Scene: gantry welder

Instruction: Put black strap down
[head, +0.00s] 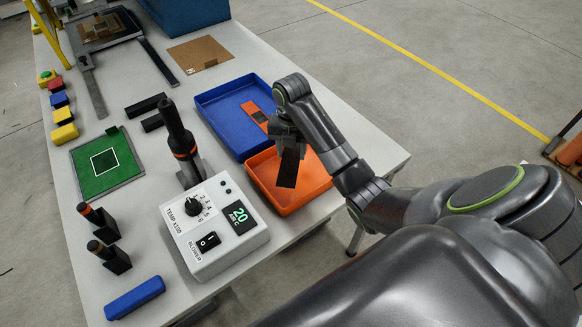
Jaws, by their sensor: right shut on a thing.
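My right gripper (285,138) reaches in from the right over the edge between the blue and orange trays. It is shut on the black strap (288,168), a dark flat piece that hangs below the fingers above the orange tray (317,190). I cannot tell whether the strap's lower end touches the tray floor. The fingertips are partly hidden by the gripper body and the strap. My left gripper is not in view.
A blue tray (222,111) holds an orange strap (253,113). A blower control box (212,222) and a black hot-air tool (178,135) stand left of the trays. A green board (108,186), coloured blocks and black bars lie further left. The table's right edge is bare.

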